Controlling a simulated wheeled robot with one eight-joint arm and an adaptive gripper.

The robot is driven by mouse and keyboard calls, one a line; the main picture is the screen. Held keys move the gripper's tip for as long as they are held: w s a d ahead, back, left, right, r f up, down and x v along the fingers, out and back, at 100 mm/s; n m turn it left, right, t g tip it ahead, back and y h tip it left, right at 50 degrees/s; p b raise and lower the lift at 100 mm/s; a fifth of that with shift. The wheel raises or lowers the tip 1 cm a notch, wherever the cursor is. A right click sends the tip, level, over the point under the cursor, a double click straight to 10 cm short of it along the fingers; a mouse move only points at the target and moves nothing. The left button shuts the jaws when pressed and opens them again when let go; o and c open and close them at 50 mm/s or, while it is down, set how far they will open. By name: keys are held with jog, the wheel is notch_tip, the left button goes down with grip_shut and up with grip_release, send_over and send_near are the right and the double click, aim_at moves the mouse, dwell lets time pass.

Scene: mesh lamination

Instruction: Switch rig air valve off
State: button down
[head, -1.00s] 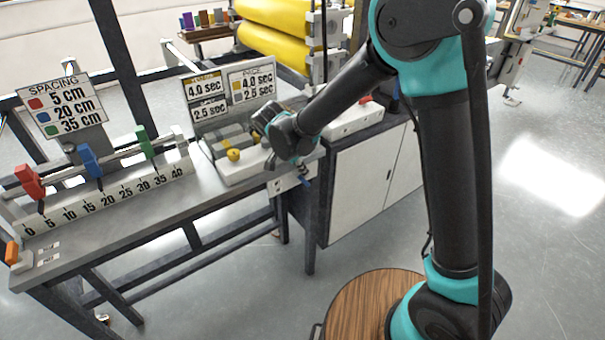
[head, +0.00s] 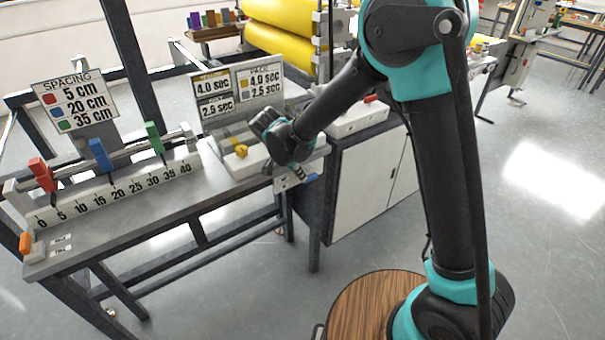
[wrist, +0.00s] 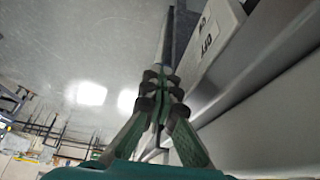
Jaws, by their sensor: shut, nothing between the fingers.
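In the head view a small blue handle (head: 312,177) shows at the front edge of the bench, beside a white plate (head: 286,183); I take it for the air valve. My gripper (head: 298,174) points down just left of the blue handle; whether they touch I cannot tell. In the wrist view my gripper (wrist: 160,75) has its fingers together with nothing between them. A white plate with an OFF label (wrist: 208,40) lies to the right of the fingertips. The blue handle cannot be made out there.
The bench (head: 150,215) carries a spacing scale with red, blue and green sliders (head: 100,160) and a box with a yellow knob (head: 241,151). A sign board (head: 238,95) stands behind. A white cabinet (head: 365,190) adjoins on the right. Open floor lies in front.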

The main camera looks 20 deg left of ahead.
jog(key=shift+s+a+f, duration=0.15)
jog(key=shift+s+f, duration=0.15)
jog(key=shift+f, duration=0.15)
dwell(0.4)
